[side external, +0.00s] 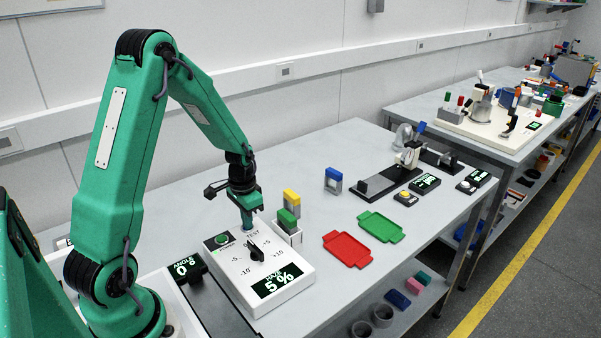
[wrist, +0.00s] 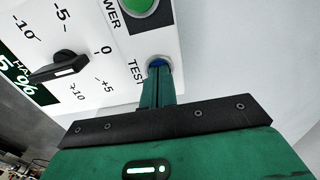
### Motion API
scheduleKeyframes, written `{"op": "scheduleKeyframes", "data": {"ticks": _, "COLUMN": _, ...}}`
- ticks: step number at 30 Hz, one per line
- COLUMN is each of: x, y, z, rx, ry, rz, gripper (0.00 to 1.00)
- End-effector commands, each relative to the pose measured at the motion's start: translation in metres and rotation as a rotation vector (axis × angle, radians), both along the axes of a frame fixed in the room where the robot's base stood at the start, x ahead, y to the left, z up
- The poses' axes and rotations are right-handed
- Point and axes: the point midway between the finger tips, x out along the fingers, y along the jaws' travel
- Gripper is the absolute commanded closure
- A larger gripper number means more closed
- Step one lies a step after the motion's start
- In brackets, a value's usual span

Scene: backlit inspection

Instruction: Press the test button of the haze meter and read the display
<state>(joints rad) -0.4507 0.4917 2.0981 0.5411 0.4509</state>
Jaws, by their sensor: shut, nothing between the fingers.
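The haze meter (side external: 290,259) is a white box near the table's front edge, and its display (side external: 277,281) reads "HAZE 5 %". Part of that display (wrist: 14,75) shows in the wrist view. My gripper (side external: 247,226) is shut and empty, pointing down at the meter's back edge.
A green power button (side external: 221,239) and a black knob (side external: 257,252) sit on the meter. A small display (side external: 184,268) left of it reads "ANGLE 0°". Sample holders (side external: 289,225), a red tray (side external: 347,249) and a green tray (side external: 381,226) stand to the right.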

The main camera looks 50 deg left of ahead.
Motion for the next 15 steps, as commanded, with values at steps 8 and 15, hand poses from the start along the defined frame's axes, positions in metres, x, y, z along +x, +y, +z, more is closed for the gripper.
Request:
{"op": "scheduleKeyframes", "data": {"ticks": 8, "x": -0.005, "y": -0.002, "z": -0.003, "rx": -0.007, "ry": 0.014, "rz": 0.001, "gripper": 1.00}}
{"op": "scheduleKeyframes", "data": {"ticks": 15, "x": -0.003, "y": -0.001, "z": 0.018, "rx": -0.004, "ry": 0.008, "rz": 0.001, "gripper": 1.00}}
